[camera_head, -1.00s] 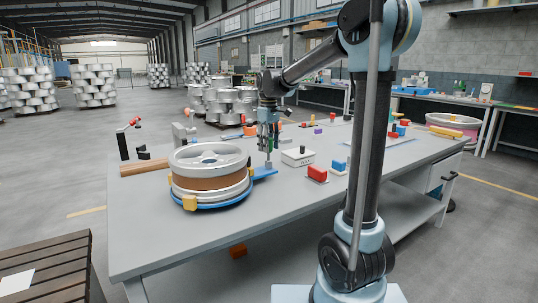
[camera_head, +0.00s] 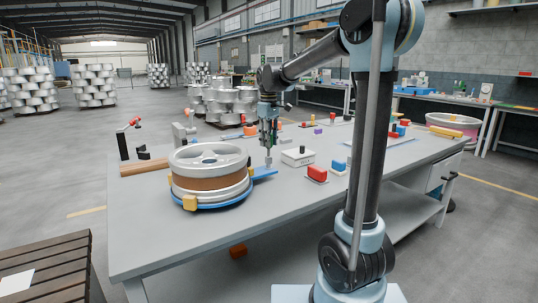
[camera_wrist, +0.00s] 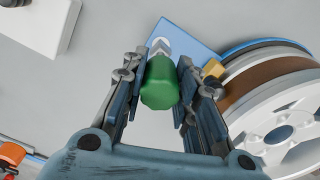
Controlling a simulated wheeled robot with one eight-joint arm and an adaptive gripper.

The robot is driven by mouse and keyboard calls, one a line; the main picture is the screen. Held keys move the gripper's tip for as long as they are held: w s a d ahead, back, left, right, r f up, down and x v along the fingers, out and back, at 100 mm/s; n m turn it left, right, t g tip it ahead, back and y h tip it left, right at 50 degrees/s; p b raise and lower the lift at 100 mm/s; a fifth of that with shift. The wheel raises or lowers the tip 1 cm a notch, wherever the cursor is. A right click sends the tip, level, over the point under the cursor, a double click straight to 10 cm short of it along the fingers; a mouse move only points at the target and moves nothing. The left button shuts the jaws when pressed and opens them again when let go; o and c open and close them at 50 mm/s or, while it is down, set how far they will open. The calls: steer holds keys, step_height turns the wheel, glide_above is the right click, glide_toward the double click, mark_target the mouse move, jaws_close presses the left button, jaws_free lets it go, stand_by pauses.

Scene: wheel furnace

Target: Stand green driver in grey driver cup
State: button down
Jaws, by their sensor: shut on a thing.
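My gripper (camera_wrist: 160,95) is shut on the green driver. The driver's green handle (camera_wrist: 160,84) sits between the two fingers in the wrist view. In the head view my gripper (camera_head: 268,142) hangs pointing down just right of the wheel, above a blue tab (camera_head: 264,173). A short grey metallic piece (camera_wrist: 160,46) shows beyond the handle, over the blue tab (camera_wrist: 186,36). I cannot tell whether it is the driver's shank or the grey driver cup, or whether the driver's tip touches anything. The driver looks close to upright.
A wheel (camera_head: 210,174) with a brown band sits on the table (camera_head: 290,215) left of my gripper. The front of the table is clear.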

steer(key=shift+r, duration=1.6)
steer(key=w+d+f, duration=0.1)
steer(key=w+d, duration=0.3)
steer(key=d, duration=0.9)
steer(key=w+d+f, duration=0.1)
steer(key=w+d, duration=0.4)
steer(key=d, duration=0.9)
steer(key=w+d+f, duration=0.1)
steer(key=w+d, duration=0.3)
steer(key=d, duration=1)
steer(key=shift+w, duration=0.4)
steer(key=shift+s+d+f, duration=0.1)
steer(key=shift+f, duration=2.2)
